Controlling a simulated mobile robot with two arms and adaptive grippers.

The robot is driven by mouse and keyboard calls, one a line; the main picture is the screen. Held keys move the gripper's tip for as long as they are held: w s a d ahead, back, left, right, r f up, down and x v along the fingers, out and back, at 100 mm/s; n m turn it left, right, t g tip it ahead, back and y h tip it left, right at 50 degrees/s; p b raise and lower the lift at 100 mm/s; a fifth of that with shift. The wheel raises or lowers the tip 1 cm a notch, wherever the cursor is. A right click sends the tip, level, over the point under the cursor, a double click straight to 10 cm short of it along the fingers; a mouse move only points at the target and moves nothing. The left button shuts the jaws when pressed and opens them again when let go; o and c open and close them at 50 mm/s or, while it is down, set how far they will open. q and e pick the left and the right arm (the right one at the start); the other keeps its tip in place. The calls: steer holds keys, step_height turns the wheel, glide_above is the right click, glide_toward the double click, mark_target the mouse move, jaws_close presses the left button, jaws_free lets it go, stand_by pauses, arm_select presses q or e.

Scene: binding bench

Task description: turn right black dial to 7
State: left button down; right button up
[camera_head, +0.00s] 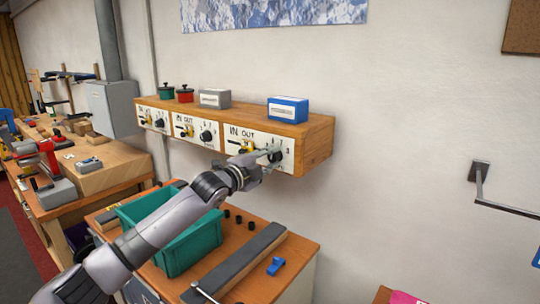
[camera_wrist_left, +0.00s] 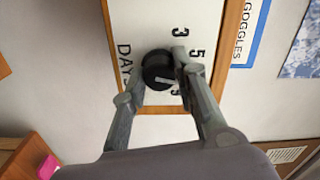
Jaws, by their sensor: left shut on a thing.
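The right black dial (camera_head: 275,156) is on the rightmost white panel (camera_head: 287,143) of the wooden shelf box. My left gripper (camera_head: 270,154) reaches up to it and partly covers it. In the left wrist view the round black dial (camera_wrist_left: 156,69) sits between the fingers of my left gripper (camera_wrist_left: 160,68), which are shut on its sides. A pale pointer mark shows on the dial's face. Numerals 3, 5 and what looks like 9 show around it; a finger covers part of the scale, and no 7 can be read. My right gripper is not in view.
Two more black dials, middle (camera_head: 208,136) and left (camera_head: 160,122), sit on panels to the left. A yellow slider (camera_head: 247,146) is beside the right dial. A blue box (camera_head: 288,109) stands on top. A green bin (camera_head: 190,247) is on the bench below.

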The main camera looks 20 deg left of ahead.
arm_select(q)
steer(key=shift+m, duration=0.5)
steer(key=shift+f+p, duration=0.1)
steer(key=shift+p, duration=0.2)
steer(key=c, duration=1.3)
jaws_free()
steer(key=shift+s+a, duration=0.1)
steer(key=shift+s, duration=0.1)
steer(key=v, duration=1.1)
steer(key=shift+s, duration=0.35)
